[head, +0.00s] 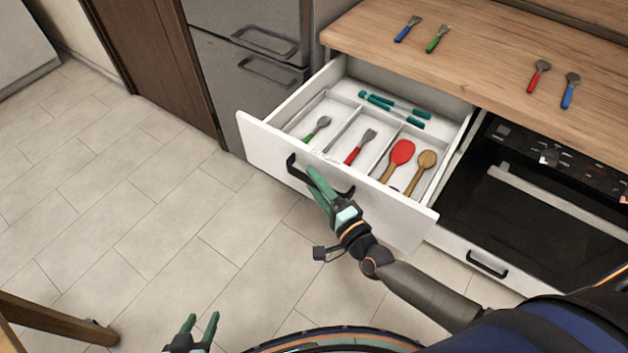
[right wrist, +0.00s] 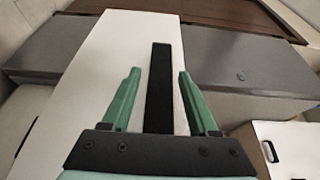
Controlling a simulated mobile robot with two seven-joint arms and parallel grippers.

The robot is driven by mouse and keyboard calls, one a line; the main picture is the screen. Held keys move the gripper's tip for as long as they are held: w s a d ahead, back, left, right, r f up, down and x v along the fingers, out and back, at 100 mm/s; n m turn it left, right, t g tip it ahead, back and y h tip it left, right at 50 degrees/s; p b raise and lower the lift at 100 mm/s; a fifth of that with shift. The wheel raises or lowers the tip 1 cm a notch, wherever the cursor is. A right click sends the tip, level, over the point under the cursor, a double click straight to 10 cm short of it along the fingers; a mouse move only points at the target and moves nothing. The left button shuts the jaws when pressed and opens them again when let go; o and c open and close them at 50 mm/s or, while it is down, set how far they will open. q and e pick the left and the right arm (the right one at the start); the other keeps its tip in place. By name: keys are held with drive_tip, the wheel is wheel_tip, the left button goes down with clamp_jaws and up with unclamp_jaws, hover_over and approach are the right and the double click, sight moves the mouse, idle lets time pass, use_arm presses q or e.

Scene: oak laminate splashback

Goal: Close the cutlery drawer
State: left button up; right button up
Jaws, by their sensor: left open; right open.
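The cutlery drawer (head: 400,222) stands pulled out under the wooden counter, with its white front facing me. It holds a divided tray (head: 345,138) with several utensils. The drawer's black handle (head: 292,164) is on the front; it also shows as a dark bar in the right wrist view (right wrist: 160,85). My right gripper (head: 316,180) is open at the handle, its green fingers (right wrist: 158,76) on either side of the bar. I cannot tell whether they touch it. My left gripper (head: 202,322) is open and empty, low over the floor at the bottom edge.
Several utensils lie on the counter (head: 480,50). A wooden furniture leg (head: 60,318) is at lower left. The tiled floor at left is clear.

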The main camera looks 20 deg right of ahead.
drive_tip(key=shift+w+a, duration=0.1)
drive_tip(key=shift+w, duration=0.2)
drive_tip(key=shift+c, duration=0.2)
clamp_jaws()
idle(1.1)
